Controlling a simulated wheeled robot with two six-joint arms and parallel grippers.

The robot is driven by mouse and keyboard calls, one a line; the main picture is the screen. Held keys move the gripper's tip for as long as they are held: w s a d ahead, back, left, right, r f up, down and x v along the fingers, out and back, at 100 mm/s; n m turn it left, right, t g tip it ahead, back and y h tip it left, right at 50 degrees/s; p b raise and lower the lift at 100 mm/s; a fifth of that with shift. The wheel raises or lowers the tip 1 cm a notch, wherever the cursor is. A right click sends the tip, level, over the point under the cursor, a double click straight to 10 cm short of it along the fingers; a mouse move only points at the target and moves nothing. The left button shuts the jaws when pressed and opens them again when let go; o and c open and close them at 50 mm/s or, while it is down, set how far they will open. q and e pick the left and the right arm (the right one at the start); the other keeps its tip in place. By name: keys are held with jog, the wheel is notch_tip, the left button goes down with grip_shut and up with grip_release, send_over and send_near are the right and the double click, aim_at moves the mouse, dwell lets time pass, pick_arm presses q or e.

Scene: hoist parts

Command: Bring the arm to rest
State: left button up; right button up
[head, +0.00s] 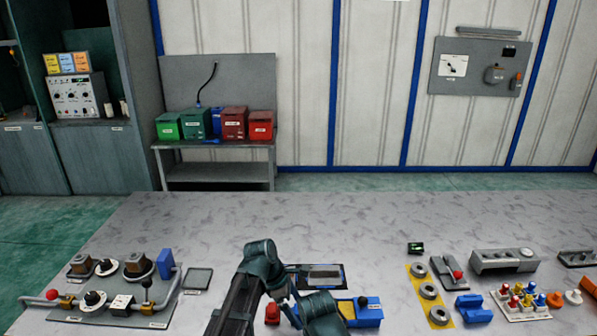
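One of my arms rises from the bottom edge in the middle of the head view. A dark link leads up to a teal elbow, and another teal joint is lower to its right, cut off by the bottom edge. I cannot make out gripper fingers on it. My other arm does not show. The arm is above the front of the grey table (330,224), partly covering a dark-framed plate (324,274) and a blue and yellow block (368,312).
At the left is a panel with knobs and pipes (110,290). At the right are a yellow strip with rings (428,295), a grey block (504,260) and several coloured pegs (524,300). The table's back half is clear. Bins (234,124) stand on a bench behind.

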pick_arm(q)
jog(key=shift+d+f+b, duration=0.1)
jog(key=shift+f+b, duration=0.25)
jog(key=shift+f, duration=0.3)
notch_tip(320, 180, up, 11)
jog(key=p, duration=1.1)
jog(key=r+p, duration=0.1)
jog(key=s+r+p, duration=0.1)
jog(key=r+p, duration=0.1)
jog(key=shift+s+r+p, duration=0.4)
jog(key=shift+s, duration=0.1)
